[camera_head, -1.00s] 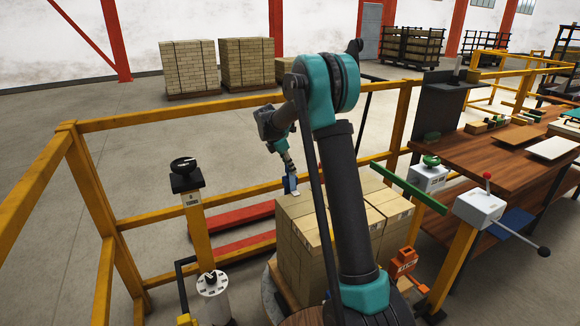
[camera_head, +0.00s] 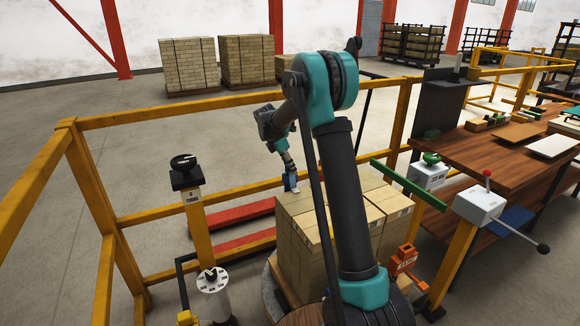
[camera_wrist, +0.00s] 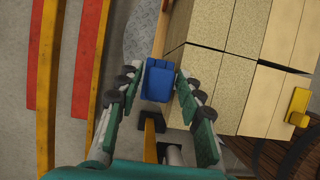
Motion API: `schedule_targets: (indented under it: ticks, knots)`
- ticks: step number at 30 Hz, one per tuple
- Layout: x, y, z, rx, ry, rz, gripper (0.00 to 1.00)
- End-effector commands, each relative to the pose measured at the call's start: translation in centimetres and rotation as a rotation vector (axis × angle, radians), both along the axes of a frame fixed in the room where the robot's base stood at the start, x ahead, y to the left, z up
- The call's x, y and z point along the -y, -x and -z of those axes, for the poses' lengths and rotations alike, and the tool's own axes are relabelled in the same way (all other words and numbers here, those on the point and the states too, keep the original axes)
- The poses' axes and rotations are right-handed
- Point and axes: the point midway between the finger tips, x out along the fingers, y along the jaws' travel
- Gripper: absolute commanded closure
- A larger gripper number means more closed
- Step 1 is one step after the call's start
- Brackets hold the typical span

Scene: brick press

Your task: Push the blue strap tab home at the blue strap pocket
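The blue strap tab (camera_wrist: 158,80) is a small blue block between my two fingertips in the wrist view. In the head view the blue tab (camera_head: 291,179) shows at the lower end of my gripper (camera_head: 287,172), with a small white piece just under it. My gripper (camera_wrist: 159,76) appears closed around the tab, its fingers on both sides. The tab is at the left edge of the brick stack (camera_head: 300,235), close to its top; whether it touches the stack is unclear. I cannot make out a blue strap pocket; it may be hidden by the tab or my arm.
A yellow rail (camera_head: 215,113) runs behind. A post with a black dial (camera_head: 184,162) and a white canister (camera_head: 212,290) stand left. A green bar (camera_head: 408,186), a grey lever box (camera_head: 480,206) and an orange fitting (camera_head: 403,257) are right. Red pallet-truck forks (camera_head: 235,213) lie beyond.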

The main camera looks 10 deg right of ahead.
Motion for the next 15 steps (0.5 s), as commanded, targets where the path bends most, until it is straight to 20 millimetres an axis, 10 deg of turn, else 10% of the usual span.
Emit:
schedule_targets:
  ticks: [15]
  knots:
    - [-0.6,0.1,-1.3,0.001,0.0,-0.001,0.53]
